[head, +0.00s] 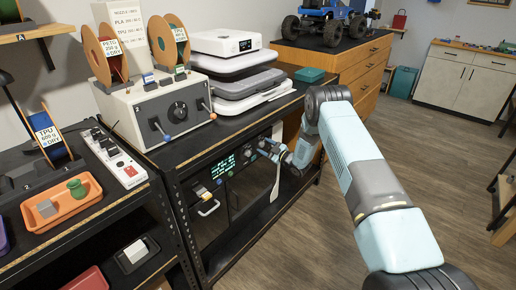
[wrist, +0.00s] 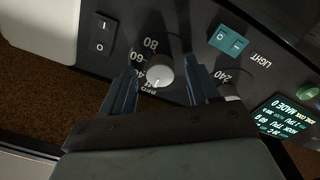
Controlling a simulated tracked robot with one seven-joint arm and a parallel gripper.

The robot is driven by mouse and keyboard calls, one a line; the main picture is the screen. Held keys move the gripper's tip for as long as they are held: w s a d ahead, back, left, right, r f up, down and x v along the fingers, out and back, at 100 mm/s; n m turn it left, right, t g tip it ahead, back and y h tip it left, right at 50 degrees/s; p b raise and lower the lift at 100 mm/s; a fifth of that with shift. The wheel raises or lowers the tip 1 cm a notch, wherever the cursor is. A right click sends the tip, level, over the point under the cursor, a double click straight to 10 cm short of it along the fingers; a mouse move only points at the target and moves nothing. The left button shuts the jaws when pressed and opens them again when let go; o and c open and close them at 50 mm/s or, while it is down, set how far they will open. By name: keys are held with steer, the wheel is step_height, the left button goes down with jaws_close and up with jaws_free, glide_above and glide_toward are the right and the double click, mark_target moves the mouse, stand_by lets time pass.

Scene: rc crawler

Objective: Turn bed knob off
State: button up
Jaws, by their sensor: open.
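The bed knob (wrist: 160,70) is a round light-grey dial on a dark control panel in the wrist view. The scale around it shows 40, 60 and 80, and the picture is turned, so the print reads upside down. A small mark on the knob's face points toward the partly covered BED label. My gripper (wrist: 160,64) is open, with one dark finger on each side of the knob and gaps visible between. In the head view my gripper (head: 266,147) is at the printer's front panel (head: 236,158), and it hides the knob there.
A teal LIGHT switch (wrist: 229,41), a black rocker switch (wrist: 104,36), a second knob marked 240 (wrist: 231,91), partly behind a finger, and a lit display (wrist: 283,119) are on the panel. A filament dryer box (head: 150,110) stands above. The floor at right (head: 450,200) is clear.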

steer(key=v, duration=1.3)
steer(key=shift+s+d, duration=0.25)
steer(key=shift+d, duration=0.1)
steer(key=shift+f, duration=0.1)
